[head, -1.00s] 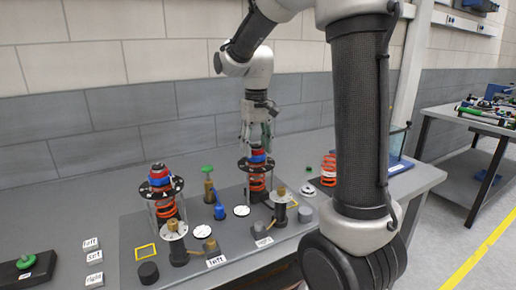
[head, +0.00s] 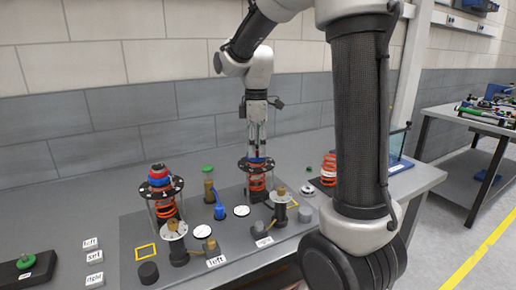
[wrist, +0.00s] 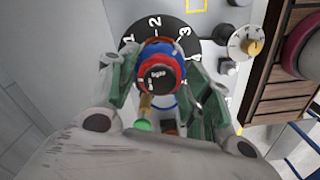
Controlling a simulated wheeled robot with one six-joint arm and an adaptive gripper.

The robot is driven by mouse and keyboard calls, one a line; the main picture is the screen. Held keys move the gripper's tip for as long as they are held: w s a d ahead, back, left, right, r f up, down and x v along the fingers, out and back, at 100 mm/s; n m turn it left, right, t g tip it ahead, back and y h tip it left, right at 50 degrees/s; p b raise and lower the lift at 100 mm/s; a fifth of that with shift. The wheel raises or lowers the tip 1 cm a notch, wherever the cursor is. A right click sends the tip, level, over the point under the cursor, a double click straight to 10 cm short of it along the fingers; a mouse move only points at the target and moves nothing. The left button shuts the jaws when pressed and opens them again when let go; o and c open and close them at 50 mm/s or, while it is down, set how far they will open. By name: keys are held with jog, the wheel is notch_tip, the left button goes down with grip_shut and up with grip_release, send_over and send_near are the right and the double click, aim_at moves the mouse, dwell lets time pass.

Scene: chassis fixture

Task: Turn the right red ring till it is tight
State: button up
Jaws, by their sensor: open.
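The right fixture carries a red-and-blue ring stack above a numbered black disc (head: 247,166) and an orange spring (head: 257,184). In the head view my fingers hide most of that stack. In the wrist view the red ring (wrist: 173,63) shows with blue beside it, over the black disc (wrist: 155,24). My gripper (head: 257,152) points straight down over the right fixture. In the wrist view my gripper (wrist: 158,82) is open, with one green-padded finger on each side of the stack. Whether the pads touch the ring is not clear.
The left fixture has a similar red-and-blue stack (head: 159,174). Between them stand a green-capped post (head: 208,180) and a blue part (head: 219,211). Short posts with pale dials (head: 174,230) stand in front. A loose orange spring (head: 328,169) is at the right.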

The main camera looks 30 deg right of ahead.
jog(key=n, duration=0.9)
jog(key=shift+n, duration=0.4)
jog(key=c, duration=0.8)
jog(key=m, duration=1.2)
jog(key=shift+m, duration=0.4)
jog(key=m, duration=0.4)
jog(key=shift+m, duration=0.3)
jog(key=o, duration=0.8)
